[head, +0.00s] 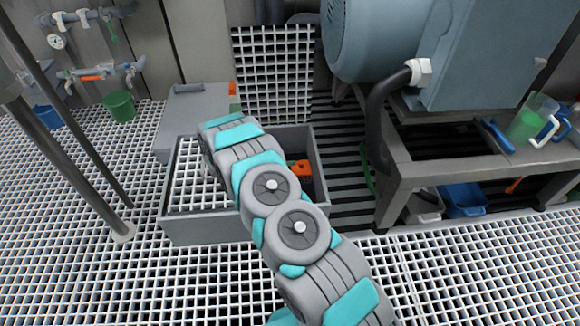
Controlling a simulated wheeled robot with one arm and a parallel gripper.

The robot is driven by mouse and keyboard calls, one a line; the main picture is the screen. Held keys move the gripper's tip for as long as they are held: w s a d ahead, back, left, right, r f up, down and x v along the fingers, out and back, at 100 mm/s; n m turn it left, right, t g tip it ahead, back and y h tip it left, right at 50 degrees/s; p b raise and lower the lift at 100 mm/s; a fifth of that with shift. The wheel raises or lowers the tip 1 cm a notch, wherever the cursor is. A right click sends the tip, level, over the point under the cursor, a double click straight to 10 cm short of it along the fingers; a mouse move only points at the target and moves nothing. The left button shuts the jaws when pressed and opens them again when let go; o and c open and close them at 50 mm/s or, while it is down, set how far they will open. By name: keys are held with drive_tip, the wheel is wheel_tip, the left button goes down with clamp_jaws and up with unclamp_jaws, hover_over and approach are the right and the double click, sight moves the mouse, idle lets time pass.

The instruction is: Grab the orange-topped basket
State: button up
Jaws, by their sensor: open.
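An orange piece (300,168) shows inside the grey open-topped box (205,232), just right of my arm. It may be the top of the basket; the part below it is dark and mostly hidden, so I cannot tell its shape. My arm reaches from the bottom right across the box to its back left part and covers much of the opening. My gripper is not visible; the arm's far end hides it.
A grey case (184,112) with a small orange part stands behind the box. A steel bench (440,170) carries a large blue-grey machine (490,50) at right. A green bucket (119,106) and a thin pole (75,165) stand at left. Grated floor is clear in front.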

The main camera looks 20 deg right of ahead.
sight(300, 164)
drive_tip(key=shift+w+d+f+b, duration=0.25)
drive_tip(key=shift+d+f+b, duration=0.25)
drive_tip(key=shift+d+f, duration=0.7)
drive_tip(key=shift+w+d+f+b, duration=0.25)
drive_tip(key=shift+d+f+b, duration=0.25)
drive_tip(key=shift+d+f, duration=0.7)
drive_tip(key=shift+w+d+f+b, duration=0.25)
drive_tip(key=shift+d+f+b, duration=0.25)
drive_tip(key=shift+d+f, duration=0.7)
drive_tip(key=shift+a+f, duration=0.15)
drive_tip(key=shift+a, duration=0.1)
clamp_jaws()
